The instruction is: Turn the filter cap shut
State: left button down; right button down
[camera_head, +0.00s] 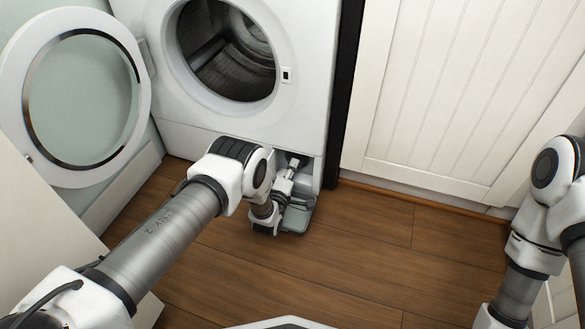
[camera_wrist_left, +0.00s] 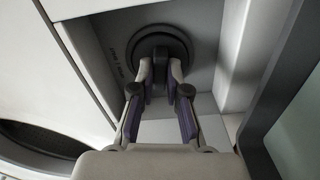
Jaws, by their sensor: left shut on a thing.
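The filter cap (camera_wrist_left: 158,42) is a dark round cap with a raised grip, set in a pale recess low on the front of the washing machine (camera_head: 300,115). In the left wrist view my left gripper (camera_wrist_left: 160,80) reaches up to the cap, its two fingers closed on either side of the raised grip. In the head view my left gripper (camera_head: 292,168) is at the open recess at the lower right of the machine, and the cap is hidden there. My right arm shows at the right edge; its gripper is out of view.
The machine's round door (camera_head: 80,95) stands open at the left. A small grey flap (camera_head: 297,217) lies open below the recess. White panelled cabinet fronts (camera_head: 440,90) stand to the right. The wooden floor (camera_head: 370,240) in front is clear.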

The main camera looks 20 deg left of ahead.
pick_arm(q)
jog(key=shift+m, duration=0.3)
pick_arm(e)
jog(key=shift+r, duration=0.1)
jog(key=shift+s+r+p, duration=0.2)
jog(key=shift+r+p, duration=0.4)
jog(key=shift+p, duration=0.1)
pick_arm(q)
jog(key=shift+m+p, duration=0.95)
jog(key=shift+m, duration=6.75)
pick_arm(e)
jog(key=shift+s+r, duration=0.2)
jog(key=shift+r, duration=0.3)
jog(key=shift+s+r, duration=0.15)
jog(key=shift+r, duration=0.35)
pick_arm(q)
jog(key=c, duration=1.2)
grip_release()
jog(key=shift+o, duration=0.2)
